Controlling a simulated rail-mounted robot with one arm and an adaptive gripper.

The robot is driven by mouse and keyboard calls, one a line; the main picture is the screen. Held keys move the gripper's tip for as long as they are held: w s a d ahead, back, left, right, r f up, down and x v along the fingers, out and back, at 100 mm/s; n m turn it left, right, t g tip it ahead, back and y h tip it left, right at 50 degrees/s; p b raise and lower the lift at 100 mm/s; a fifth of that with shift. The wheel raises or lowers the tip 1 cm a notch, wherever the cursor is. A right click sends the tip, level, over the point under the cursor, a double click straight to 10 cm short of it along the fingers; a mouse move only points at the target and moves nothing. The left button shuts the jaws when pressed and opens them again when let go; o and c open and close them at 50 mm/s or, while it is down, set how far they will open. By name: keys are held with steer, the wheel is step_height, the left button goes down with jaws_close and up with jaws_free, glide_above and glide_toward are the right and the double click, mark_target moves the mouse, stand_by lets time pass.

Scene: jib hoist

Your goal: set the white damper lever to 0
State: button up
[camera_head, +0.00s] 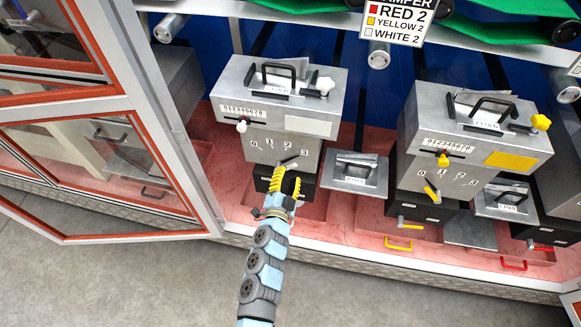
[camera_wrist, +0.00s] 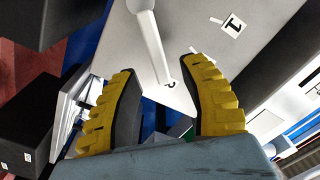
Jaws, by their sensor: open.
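The white-marked machine (camera_head: 281,97) has a grey front with a dial numbered 0 to 3. Its white damper lever (camera_head: 288,163) sits below the numbers, just past my gripper (camera_head: 284,179); which number it points at is unclear. In the wrist view the white lever (camera_wrist: 152,40) reaches down from the top, its tip between the fingertips. My gripper (camera_wrist: 162,68) is open there, with yellow ribbed fingers on either side of the lever and gaps visible. A label reading 1 (camera_wrist: 233,24) shows on the grey face to the right.
A yellow-marked machine (camera_head: 470,130) stands to the right, with its own yellow lever (camera_head: 431,193). A grey tray (camera_head: 356,175) lies between the machines. A sign (camera_head: 397,22) reads white 2. An open red-edged glass door (camera_head: 110,170) stands at the left.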

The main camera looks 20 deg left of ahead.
mark_target(290, 168)
steer(key=shift+w+a+b, duration=0.15)
steer(key=shift+w, duration=0.8)
steer(key=shift+w+a+b, duration=0.15)
steer(key=shift+w, duration=0.75)
steer(key=shift+c, duration=0.2)
jaws_close()
